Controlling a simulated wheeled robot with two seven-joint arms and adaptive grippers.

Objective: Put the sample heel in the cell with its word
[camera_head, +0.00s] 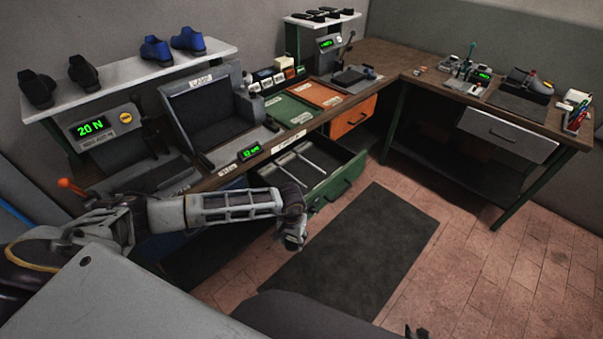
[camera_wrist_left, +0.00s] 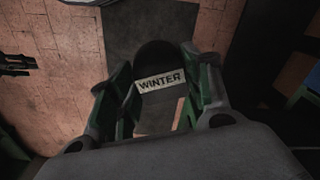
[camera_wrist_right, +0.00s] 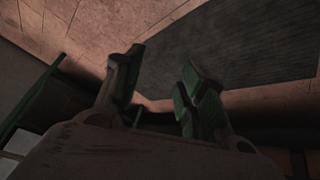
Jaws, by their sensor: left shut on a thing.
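The dark sample heel (camera_wrist_left: 158,57) carries a white label reading WINTER. My left gripper (camera_wrist_left: 160,88) is shut on it; in the head view this gripper (camera_head: 293,238) hangs in front of the bench, just outside the pulled-out green drawer (camera_head: 350,176). The heel itself is hard to make out there. The drawer has pale dividers forming cells; the words on its label strip (camera_head: 290,148) are too small to read. My right gripper (camera_wrist_right: 160,78) is open and empty above the floor; only its dark tips (camera_head: 416,332) show at the head view's bottom edge.
An orange drawer (camera_head: 352,117) is right of the green one. Green and orange trays lie on the bench (camera_head: 230,170) above. A press with a 20 N display (camera_head: 92,127) stands left. A dark mat (camera_head: 350,250) covers open floor. A second bench (camera_head: 480,100) is at right.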

